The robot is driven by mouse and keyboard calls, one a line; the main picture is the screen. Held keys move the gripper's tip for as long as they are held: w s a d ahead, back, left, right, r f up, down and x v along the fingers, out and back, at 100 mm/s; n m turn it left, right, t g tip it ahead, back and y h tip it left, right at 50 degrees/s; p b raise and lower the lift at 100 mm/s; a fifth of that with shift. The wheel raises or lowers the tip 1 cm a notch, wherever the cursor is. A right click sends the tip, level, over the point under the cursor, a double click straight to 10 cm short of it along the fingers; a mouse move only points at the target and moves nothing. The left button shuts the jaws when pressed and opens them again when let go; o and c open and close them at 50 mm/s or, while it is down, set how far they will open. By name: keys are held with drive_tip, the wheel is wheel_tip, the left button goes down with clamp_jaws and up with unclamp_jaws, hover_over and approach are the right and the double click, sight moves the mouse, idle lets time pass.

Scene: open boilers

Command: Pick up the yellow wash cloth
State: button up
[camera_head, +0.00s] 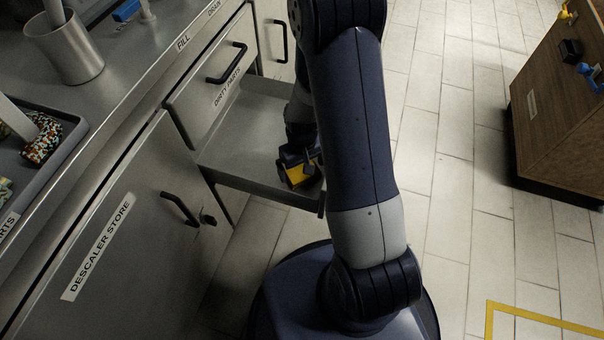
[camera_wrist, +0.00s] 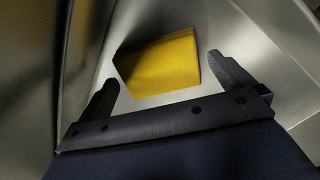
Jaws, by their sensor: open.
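The yellow wash cloth (camera_wrist: 162,66) lies flat on the metal floor of an open drawer (camera_head: 235,148), in a corner by its walls. In the wrist view it shows ahead of and between the two fingers of my gripper (camera_wrist: 163,85). The fingers are spread apart with nothing between them at their base. In the head view my gripper (camera_head: 300,158) is low inside the drawer, and part of the yellow cloth (camera_head: 299,175) shows by it. My arm and gripper hide the rest of the cloth there. I cannot tell whether the fingers touch it.
The open drawer juts out under the "DIRTY PARTS" front (camera_head: 212,90). A "DESCALER STORE" cabinet door (camera_head: 130,240) stands at left. A metal cup (camera_head: 65,45) and a grey tray (camera_head: 62,150) are on the counter. A wooden cabinet (camera_head: 560,100) stands right, with clear tiled floor between.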

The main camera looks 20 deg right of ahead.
drive_tip(key=shift+f, duration=0.45)
drive_tip(key=c, duration=0.9)
wheel_tip(320, 180, up, 10)
drive_tip(key=p, duration=0.2)
drive_tip(key=shift+p, duration=0.4)
